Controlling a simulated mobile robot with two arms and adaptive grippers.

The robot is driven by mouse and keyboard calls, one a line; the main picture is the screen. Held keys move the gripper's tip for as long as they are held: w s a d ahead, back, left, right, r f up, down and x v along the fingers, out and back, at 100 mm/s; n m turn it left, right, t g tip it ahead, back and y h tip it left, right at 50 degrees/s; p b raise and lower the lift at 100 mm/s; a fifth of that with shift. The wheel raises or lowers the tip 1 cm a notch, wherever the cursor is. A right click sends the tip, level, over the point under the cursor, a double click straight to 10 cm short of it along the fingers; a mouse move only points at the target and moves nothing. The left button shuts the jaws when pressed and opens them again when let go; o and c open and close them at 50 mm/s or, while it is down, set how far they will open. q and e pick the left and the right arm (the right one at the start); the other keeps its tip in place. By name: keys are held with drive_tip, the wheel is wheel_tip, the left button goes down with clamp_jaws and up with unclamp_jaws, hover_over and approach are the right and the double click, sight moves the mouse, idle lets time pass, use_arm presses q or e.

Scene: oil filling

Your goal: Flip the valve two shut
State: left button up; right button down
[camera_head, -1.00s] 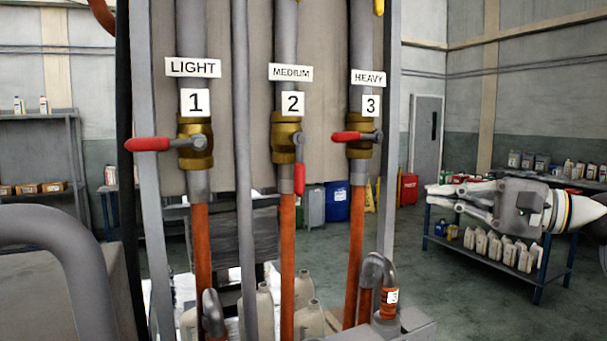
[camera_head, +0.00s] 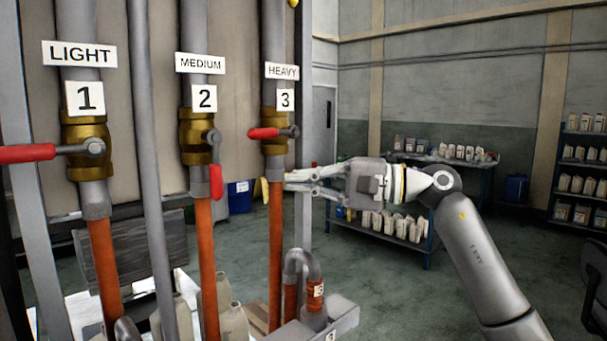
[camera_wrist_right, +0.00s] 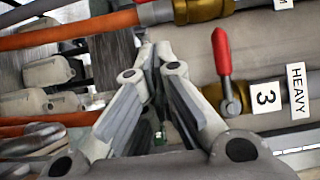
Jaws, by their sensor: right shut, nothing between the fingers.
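Valve two (camera_head: 196,136) is a brass valve on the middle pipe, under the labels MEDIUM and 2. Its red handle (camera_head: 216,182) hangs straight down, along the pipe. In the right wrist view the brass body of valve two (camera_wrist_right: 200,9) is cut by the top edge. My right gripper (camera_head: 287,182) is shut and empty. Its fingertips point left and appear beside the orange pipe under valve three; I cannot tell whether they touch it. The closed fingers (camera_wrist_right: 153,50) also show in the right wrist view. My left gripper is out of view.
Valve one (camera_head: 86,148) and valve three (camera_head: 275,125) have red handles turned sideways to the left. A thin grey pipe (camera_head: 148,150) runs between pipes one and two. A curved outlet (camera_head: 310,265) stands below valve three. Shelves with bottles (camera_head: 585,155) stand at the right.

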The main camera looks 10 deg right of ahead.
sight(215, 166)
drive_tip(key=a+p, duration=0.4)
drive_tip(key=a, duration=0.5)
drive_tip(key=shift+w+a+p, duration=0.3)
drive_tip(key=shift+w+p, duration=0.1)
drive_tip(key=shift+w, duration=0.05)
